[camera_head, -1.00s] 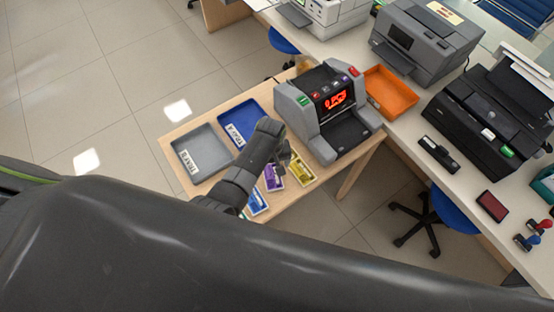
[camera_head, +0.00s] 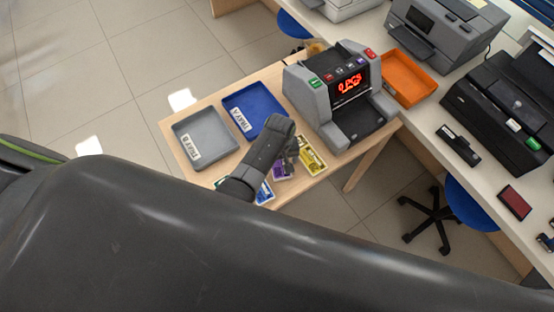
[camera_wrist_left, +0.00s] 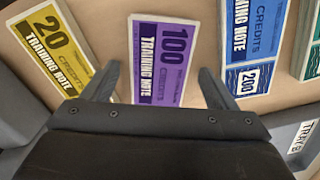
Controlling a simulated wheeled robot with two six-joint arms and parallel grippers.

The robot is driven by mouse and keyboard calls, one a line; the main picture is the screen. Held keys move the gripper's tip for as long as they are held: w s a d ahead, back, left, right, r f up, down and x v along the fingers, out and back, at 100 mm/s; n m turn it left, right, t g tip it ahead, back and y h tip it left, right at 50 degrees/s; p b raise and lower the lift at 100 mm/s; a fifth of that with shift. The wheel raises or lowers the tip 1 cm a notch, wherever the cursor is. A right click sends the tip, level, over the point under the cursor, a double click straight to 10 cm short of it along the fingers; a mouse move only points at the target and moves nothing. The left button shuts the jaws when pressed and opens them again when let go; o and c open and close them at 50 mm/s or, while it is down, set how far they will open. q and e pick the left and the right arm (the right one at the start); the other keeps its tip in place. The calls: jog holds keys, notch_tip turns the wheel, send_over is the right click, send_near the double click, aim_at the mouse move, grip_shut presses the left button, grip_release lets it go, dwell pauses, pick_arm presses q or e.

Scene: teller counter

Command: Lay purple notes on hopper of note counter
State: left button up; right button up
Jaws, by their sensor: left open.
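The purple notes (camera_wrist_left: 161,62), marked 100, lie on the wooden table between yellow notes and blue notes. They also show in the head view (camera_head: 283,170), partly hidden by my left arm. My left gripper (camera_wrist_left: 158,82) is open and empty, its two fingers pointing toward the purple notes, one toward each side of them. In the head view my left gripper (camera_head: 293,152) is above the notes and mostly hidden by its own wrist. The grey note counter (camera_head: 340,95) stands at the table's right end, its red display lit. My right gripper is in neither view.
Yellow notes (camera_wrist_left: 54,45) and blue notes (camera_wrist_left: 253,45) flank the purple ones. A blue tray (camera_head: 238,98) and a grey tray (camera_head: 188,125) sit on the table's left part. An orange tray (camera_head: 425,82) lies on the counter behind the note counter.

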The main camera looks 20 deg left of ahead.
pick_arm(q)
jog(key=shift+c, duration=0.4)
jog(key=c, duration=1.1)
